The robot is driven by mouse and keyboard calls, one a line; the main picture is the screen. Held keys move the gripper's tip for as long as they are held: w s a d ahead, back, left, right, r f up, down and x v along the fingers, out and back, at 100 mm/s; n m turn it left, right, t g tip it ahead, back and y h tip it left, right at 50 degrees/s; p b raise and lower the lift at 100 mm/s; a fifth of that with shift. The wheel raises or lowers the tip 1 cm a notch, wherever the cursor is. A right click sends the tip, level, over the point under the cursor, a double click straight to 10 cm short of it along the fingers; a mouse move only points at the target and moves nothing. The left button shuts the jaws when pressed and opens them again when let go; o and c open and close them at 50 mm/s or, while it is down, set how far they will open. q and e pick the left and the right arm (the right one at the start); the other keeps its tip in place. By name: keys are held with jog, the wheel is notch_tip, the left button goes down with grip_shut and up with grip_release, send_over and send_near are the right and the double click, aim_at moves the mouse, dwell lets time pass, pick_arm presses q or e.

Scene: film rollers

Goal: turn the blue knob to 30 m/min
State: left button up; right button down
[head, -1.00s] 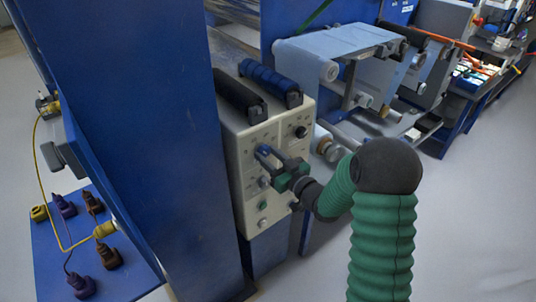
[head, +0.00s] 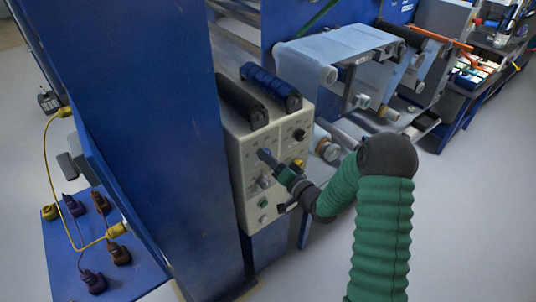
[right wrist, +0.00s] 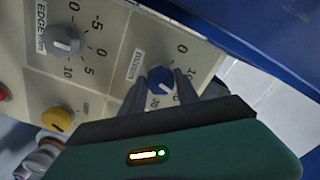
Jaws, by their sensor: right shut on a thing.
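The blue knob (right wrist: 160,88) sits on the cream control panel (right wrist: 110,62), under a label reading m/min, with scale numbers 0, 10 and 30 visible around it. My right gripper (right wrist: 159,80) is shut on the knob, one dark finger on each side of it. Where the knob's mark points is too small to tell. In the head view my right gripper (head: 266,156) reaches the panel's front from the right, and its fingers largely hide the knob. My left gripper is not in view.
A grey knob (right wrist: 62,40) labelled EDGE mm and a yellow knob (right wrist: 58,120) are nearby on the panel. Two rollers, one black (head: 242,100) and one blue (head: 270,85), lie on top of the control box. A blue machine column (head: 165,150) stands close on the left.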

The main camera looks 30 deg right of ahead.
jog(key=m+p, duration=0.6)
jog(key=m, duration=0.6)
jog(key=shift+s+f, duration=0.1)
jog(key=shift+f, duration=0.05)
dwell(0.5)
jog(key=c, duration=1)
grip_release()
jog(key=shift+d, duration=0.1)
jog(key=shift+c, duration=0.2)
jog(key=shift+o, duration=0.7)
jog(key=shift+d, duration=0.15)
jog(key=s+d+b, duration=0.1)
jog(key=s+b, duration=0.1)
jog(key=s, duration=1.4)
jog(key=shift+s+d, duration=0.15)
jog(key=shift+s, duration=0.2)
